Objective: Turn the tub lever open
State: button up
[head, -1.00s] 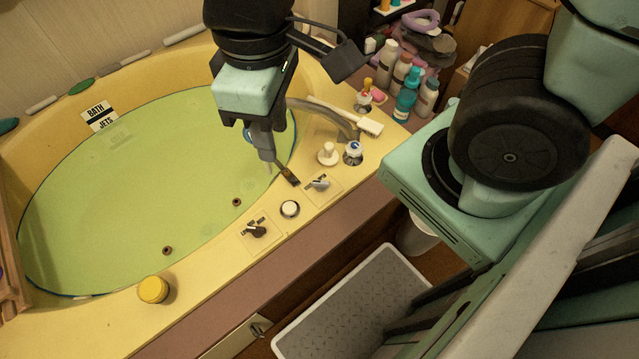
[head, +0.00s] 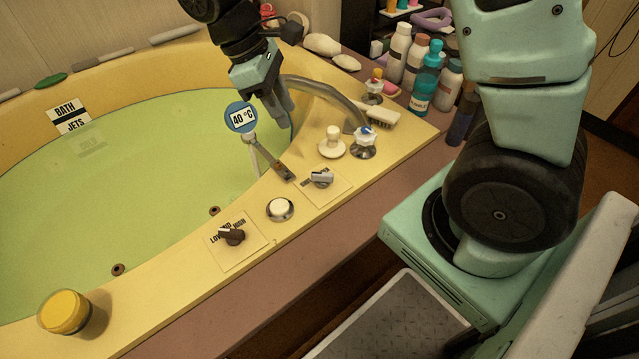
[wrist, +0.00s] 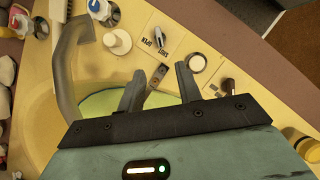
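The tub lever is a small grey knob (head: 321,179) on a square plate on the yellow tub rim. In the wrist view the lever (wrist: 158,36) lies beyond my fingertips, and its plate reads OPEN and SHUT. The lever's handle points between the two words; I cannot tell its exact setting. My gripper (head: 283,112) is over the tub's inner edge, up and left of the lever in the head view and apart from it. In the wrist view my gripper (wrist: 158,82) has its two fingers spread with nothing held.
A 40 °C sign (head: 241,118) on a clip stands close to my gripper. A curved spout (head: 325,92), a white knob (head: 332,143) and a blue-topped tap (head: 364,143) are near the lever. A white button (head: 280,209) and dark LOW/HIGH knob (head: 232,236) sit nearer.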

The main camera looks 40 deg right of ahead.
aim_at(322, 174)
jog(key=b+x, duration=0.7)
jog(key=x, duration=1)
jog(key=shift+d+f, duration=0.15)
jog(key=shift+f, duration=0.15)
grip_shut()
